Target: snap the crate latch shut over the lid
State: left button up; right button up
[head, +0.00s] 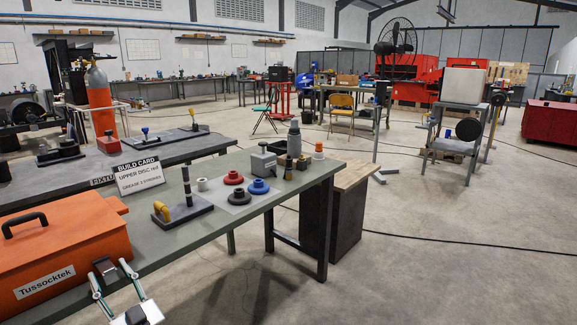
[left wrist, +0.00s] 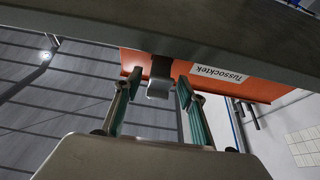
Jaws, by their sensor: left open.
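The orange crate (head: 62,250) has a lid with a black handle (head: 25,222) and a white Tussocktek label, and stands at the table's left end. A small grey metal latch (head: 104,265) sits at the crate's front, right of the label. In the left wrist view the latch (left wrist: 158,88) shows as a pale plate below a dark part, against the orange crate (left wrist: 200,82). My left gripper (head: 112,275) is open, its fingers on either side of the latch. I cannot tell whether they touch it, or how the latch sits against the lid. My right gripper is not in view.
The green-grey table (head: 195,235) holds a build card (head: 138,175), a black base with a yellow-handled tool (head: 160,210), and red, blue and black discs (head: 258,187) right of the crate. Open floor (head: 430,270) lies to the right of the table.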

pick_arm(q)
jog(key=v, duration=0.6)
jog(key=shift+s+d, duration=0.15)
jog(key=shift+s, duration=0.05)
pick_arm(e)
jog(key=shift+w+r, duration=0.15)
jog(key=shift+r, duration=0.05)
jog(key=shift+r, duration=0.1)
